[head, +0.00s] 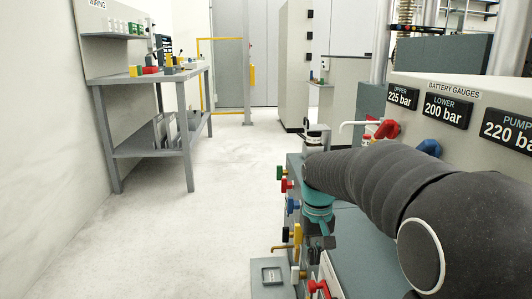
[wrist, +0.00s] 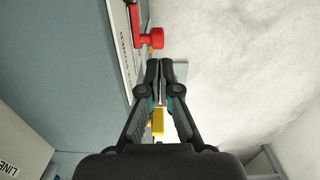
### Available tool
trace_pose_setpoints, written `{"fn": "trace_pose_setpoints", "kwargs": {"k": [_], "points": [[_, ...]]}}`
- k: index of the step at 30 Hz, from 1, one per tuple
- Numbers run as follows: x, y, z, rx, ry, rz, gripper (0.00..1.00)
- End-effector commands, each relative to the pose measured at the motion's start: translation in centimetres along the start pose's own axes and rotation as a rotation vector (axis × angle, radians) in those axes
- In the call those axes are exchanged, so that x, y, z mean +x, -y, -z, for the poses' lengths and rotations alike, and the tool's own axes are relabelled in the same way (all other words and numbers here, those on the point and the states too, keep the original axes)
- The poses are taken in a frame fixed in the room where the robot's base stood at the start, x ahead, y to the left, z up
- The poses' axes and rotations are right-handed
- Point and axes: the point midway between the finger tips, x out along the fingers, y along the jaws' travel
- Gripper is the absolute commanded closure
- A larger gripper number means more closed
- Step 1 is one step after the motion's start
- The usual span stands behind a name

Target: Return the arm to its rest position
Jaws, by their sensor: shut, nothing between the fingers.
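My arm (head: 385,180) reaches in from the right of the head view, in a dark ribbed sleeve, with a teal wrist part (head: 318,205) near the middle. My gripper shows clearly in the wrist view (wrist: 166,80). Its two black fingers meet at the tips and hold nothing. It points down beside the edge of the grey bench, over the pale floor. A yellow part (wrist: 158,122) shows behind the fingers in the wrist view.
A red valve handle (wrist: 148,41) is close to the fingertips. A panel (head: 445,88) with pressure gauges stands at right, with red (head: 387,129) and blue (head: 430,147) knobs. A workbench (head: 150,76) stands at left. The floor (head: 175,225) between is clear.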

Motion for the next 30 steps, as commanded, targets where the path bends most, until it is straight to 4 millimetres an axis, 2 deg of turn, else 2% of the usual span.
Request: {"fn": "trace_pose_setpoints", "kwargs": {"k": [1,6,18,24,30], "points": [[-0.7,-0.1,-1.4,0.006,-0.023,0.0,1.0],[-1.9,-0.4,-5.8,0.026,-0.104,0.0,1.0],[-4.2,-0.7,-15.7,0.069,-0.288,-0.003,1.0],[-5.1,-0.8,-20.2,0.085,-0.37,-0.007,1.0],[-6.8,-0.9,-23.0,0.097,-0.45,-0.013,1.0]]}}
